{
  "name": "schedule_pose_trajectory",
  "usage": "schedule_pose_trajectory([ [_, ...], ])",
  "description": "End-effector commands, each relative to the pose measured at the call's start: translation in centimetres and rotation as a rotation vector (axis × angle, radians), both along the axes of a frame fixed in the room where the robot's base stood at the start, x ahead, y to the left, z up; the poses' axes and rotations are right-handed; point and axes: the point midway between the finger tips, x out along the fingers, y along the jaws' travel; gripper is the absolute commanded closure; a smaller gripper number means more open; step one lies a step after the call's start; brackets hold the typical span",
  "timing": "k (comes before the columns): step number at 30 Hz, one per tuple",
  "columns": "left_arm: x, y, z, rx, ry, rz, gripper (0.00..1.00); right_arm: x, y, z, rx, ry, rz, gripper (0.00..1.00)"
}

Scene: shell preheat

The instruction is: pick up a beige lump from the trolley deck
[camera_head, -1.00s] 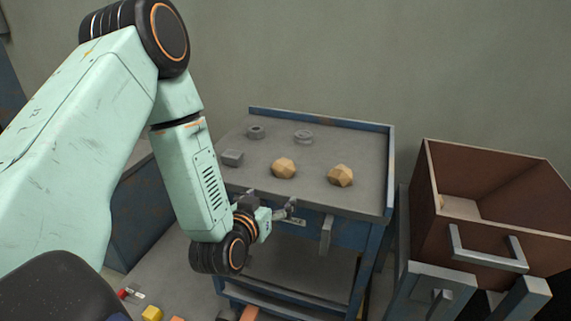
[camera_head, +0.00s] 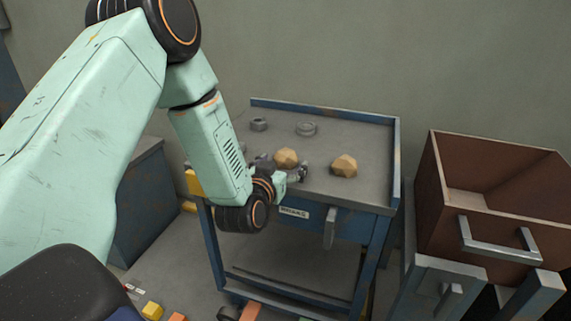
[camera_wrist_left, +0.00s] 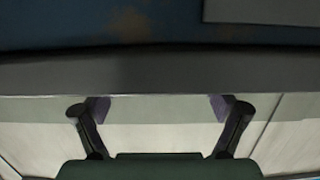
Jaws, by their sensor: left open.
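Two faceted beige lumps rest on the grey deck of the blue trolley (camera_head: 362,135). The left lump (camera_head: 286,157) is near the front edge and the right lump (camera_head: 344,166) is to its right. My left gripper (camera_head: 284,170) is at the trolley's front edge, just in front of the left lump, and overlaps its lower part in the head view. Whether they touch cannot be told. In the left wrist view my left gripper (camera_wrist_left: 158,108) is open with nothing visible between its fingers, and no lump shows there. My right gripper is not in view.
A grey nut (camera_head: 259,124) and a grey ring (camera_head: 307,129) lie farther back on the deck. A brown open box (camera_head: 490,235) with a metal handle stands right of the trolley. Yellow and orange blocks (camera_head: 152,311) lie on the floor at lower left.

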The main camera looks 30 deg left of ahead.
Motion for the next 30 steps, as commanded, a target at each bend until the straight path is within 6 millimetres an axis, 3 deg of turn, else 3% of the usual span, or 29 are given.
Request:
schedule_pose_trajectory([
  [8, 0.35, 0.19, 0.06, -0.001, 0.000, -0.001, 0.16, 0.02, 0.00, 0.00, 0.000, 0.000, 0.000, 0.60],
  [27, 0.30, 0.16, 0.05, -0.001, 0.000, -0.001, 0.71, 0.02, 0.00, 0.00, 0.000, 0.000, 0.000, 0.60],
  [30, 0.33, 0.17, 0.09, -0.001, -0.001, -0.001, 0.74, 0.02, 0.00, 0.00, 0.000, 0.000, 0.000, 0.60],
])
